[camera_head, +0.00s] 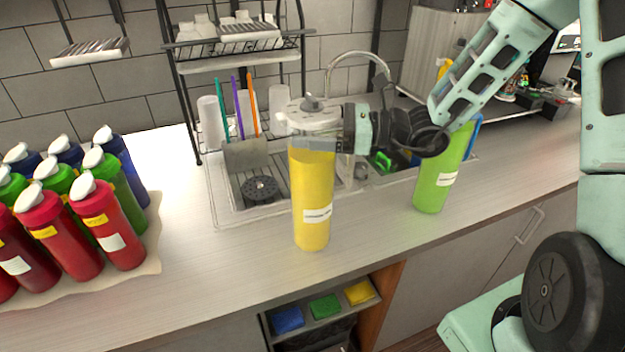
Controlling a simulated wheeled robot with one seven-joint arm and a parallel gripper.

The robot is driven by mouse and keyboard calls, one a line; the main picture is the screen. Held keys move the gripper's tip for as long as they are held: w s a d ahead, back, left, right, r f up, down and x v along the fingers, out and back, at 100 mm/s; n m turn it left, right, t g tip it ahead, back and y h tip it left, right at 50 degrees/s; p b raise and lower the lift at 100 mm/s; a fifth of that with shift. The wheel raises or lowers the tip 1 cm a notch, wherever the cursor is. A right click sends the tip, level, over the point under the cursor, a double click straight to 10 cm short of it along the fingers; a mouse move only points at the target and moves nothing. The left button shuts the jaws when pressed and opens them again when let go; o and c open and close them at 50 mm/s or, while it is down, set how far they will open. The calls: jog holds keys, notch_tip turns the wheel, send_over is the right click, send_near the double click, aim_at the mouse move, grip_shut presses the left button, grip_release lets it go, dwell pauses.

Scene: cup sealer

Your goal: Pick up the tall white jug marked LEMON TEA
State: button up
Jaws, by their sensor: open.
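A tall jug with a yellow body and a whitish lid (311,195) stands upright on the counter, near the middle of the view. It bears a small white label too small to read; I see no all-white tall jug. My gripper (312,143) reaches in from the right at the jug's upper part, just below the lid. Its jaws are open, with one grey finger across the front of the jug. The other finger is mostly hidden, and I cannot tell whether either one touches the jug.
A green jug (436,185) stands right of the yellow one, below my arm. A sink (228,200) with a faucet and a rack (240,65) lie behind. Several red, green and blue bottles (108,225) stand on a tray at left. The counter before the yellow jug is clear.

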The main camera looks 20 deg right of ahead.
jog(key=c, duration=1.5)
jog(key=shift+r, duration=0.15)
jog(key=c, duration=0.3)
